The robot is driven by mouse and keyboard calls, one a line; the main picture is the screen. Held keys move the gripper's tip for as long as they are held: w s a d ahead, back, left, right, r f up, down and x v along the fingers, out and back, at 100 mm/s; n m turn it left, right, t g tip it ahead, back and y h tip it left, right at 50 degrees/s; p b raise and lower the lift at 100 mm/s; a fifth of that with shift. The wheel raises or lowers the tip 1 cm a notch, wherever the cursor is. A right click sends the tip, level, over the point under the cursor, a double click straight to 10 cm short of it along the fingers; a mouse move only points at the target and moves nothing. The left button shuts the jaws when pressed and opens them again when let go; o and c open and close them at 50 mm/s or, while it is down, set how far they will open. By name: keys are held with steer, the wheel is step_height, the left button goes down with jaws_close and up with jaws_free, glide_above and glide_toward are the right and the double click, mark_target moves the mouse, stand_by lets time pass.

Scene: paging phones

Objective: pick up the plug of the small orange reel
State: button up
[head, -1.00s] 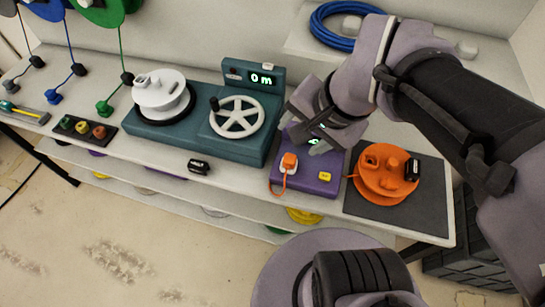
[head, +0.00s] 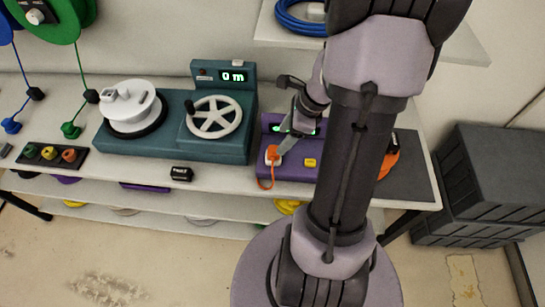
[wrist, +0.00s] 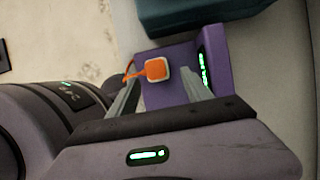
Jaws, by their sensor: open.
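The orange plug (head: 272,153) sits in a white socket on top of the purple box (head: 292,172), with its orange cord looping down the box's front. In the wrist view the plug (wrist: 157,70) shows between the two grey fingers of my gripper (wrist: 161,80). The fingers are apart, and I cannot tell whether either touches the plug. In the head view my gripper (head: 284,142) is right at the plug, coming from above and behind. The small orange reel (head: 391,160) is mostly hidden behind my arm, on the dark mat (head: 415,180).
The teal winding machine (head: 170,142) with its white handwheel (head: 214,117) stands left of the purple box. A small black item (head: 181,173) lies at the bench's front edge. A blue coil (head: 300,18) lies on the shelf above. Dark crates (head: 495,170) stand at the right.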

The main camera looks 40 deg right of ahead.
mark_target(274, 154)
steer(key=b+x, duration=0.1)
steer(key=x, duration=0.1)
steer(key=b+x, duration=0.1)
steer(key=x, duration=0.1)
steer(key=b+x, duration=0.1)
steer(key=x, duration=0.1)
steer(key=shift+s+a+b, duration=0.25)
steer(key=shift+a+b, duration=0.05)
steer(key=shift+a, duration=0.05)
steer(key=shift+r, duration=0.15)
jaws_close()
